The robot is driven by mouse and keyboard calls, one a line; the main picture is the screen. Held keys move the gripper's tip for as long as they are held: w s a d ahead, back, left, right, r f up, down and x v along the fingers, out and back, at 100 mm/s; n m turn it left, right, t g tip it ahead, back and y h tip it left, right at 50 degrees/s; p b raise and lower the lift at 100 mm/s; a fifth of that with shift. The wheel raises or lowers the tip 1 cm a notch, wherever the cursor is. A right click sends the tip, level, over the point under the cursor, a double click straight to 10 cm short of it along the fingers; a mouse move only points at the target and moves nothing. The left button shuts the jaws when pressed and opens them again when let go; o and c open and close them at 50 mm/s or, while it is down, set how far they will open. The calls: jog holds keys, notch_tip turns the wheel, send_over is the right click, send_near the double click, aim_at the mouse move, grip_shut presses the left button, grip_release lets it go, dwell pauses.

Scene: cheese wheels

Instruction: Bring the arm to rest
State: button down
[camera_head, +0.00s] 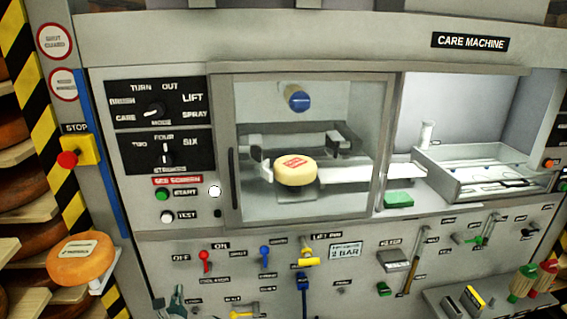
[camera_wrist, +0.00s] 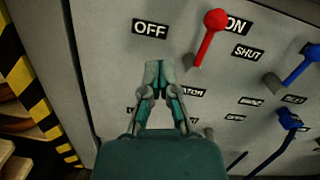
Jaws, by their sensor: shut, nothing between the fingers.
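My gripper (camera_wrist: 158,72) is teal and grey, with its fingers together and nothing between them. In the wrist view it points at the grey machine panel, just left of a red lever (camera_wrist: 208,38) and below the OFF label (camera_wrist: 150,29). I cannot tell whether it touches the panel. In the head view only the tip of my gripper (camera_head: 176,299) shows at the bottom edge, below and left of the red lever (camera_head: 204,261). The rest of my arm is out of that view.
A pale cheese wheel (camera_head: 296,170) sits behind the machine's window. An orange wheel (camera_head: 80,258) is on a support at left, near the red stop button (camera_head: 69,158). Blue levers (camera_wrist: 302,65) stick out to the right. A green block (camera_head: 398,199) lies on the ledge.

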jog(key=w+d+r+n+g, duration=0.2)
jog(key=w+d+r+n, duration=0.25)
jog(key=d+r, duration=0.45)
jog(key=w+d+r+n+g, duration=0.25)
jog(key=d+r+n, duration=0.35)
jog(key=r, duration=0.5)
jog(key=s+d+r+n+g, duration=0.1)
jog(key=s+d+r+n, duration=0.25)
jog(key=d, duration=0.35)
jog(key=s+d+r+n+g, duration=0.25)
jog(key=d+r+n, duration=0.2)
jog(key=d, duration=0.25)
jog(key=s+d+n+g+h, duration=0.2)
jog(key=s+d+n, duration=0.3)
jog(key=s+d, duration=0.6)
jog(key=s+d+f+n+g+h, duration=0.1)
jog(key=s+d+n+g+h, duration=0.1)
jog(key=s+d+n, duration=0.4)
jog(key=s+d+h, duration=0.1)
jog(key=s+d, duration=0.4)
jog(key=s, duration=0.7)
jog(key=shift+d+f+g, duration=0.25)
jog(key=shift+d+g, duration=0.15)
jog(key=shift+n, duration=0.25)
